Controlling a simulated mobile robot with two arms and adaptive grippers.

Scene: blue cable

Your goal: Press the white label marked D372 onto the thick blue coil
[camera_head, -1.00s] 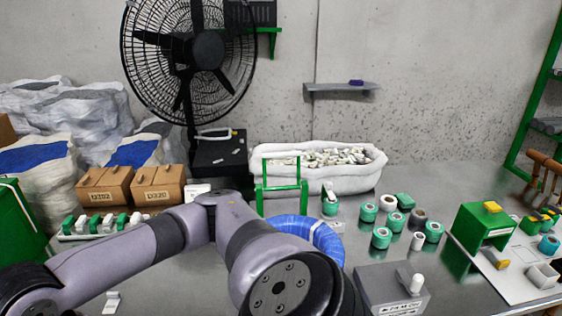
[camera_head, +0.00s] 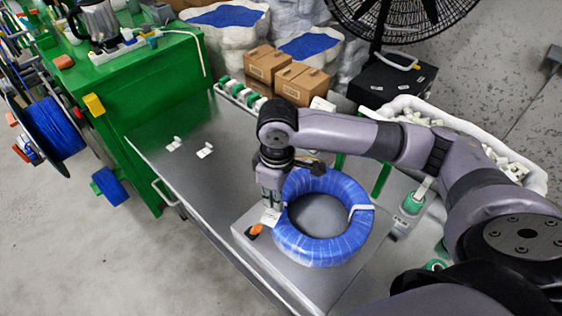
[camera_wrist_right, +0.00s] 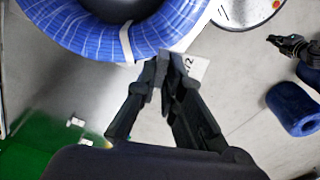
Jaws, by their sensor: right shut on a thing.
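The thick blue coil (camera_head: 294,243) lies flat on a grey plate (camera_head: 248,246) near the table's front edge, with a white tie on its right side. It also fills the top of the right wrist view (camera_wrist_right: 85,35). My right gripper (camera_head: 271,207) points down at the coil's left outer side. It is shut on a white label (camera_wrist_right: 197,66), whose printing is partly hidden; only the ending "72" seems readable. The label also shows below the fingers in the head view (camera_head: 269,217). I cannot tell whether it touches the coil. My left gripper is not in view.
An orange knob (camera_head: 256,229) sits on the plate beside the gripper. Two small white pieces (camera_head: 205,151) lie on the clear table to the left. Boxes (camera_head: 267,65) and a green cabinet (camera_head: 160,95) stand behind. A green-and-white bottle (camera_head: 408,212) stands right of the coil.

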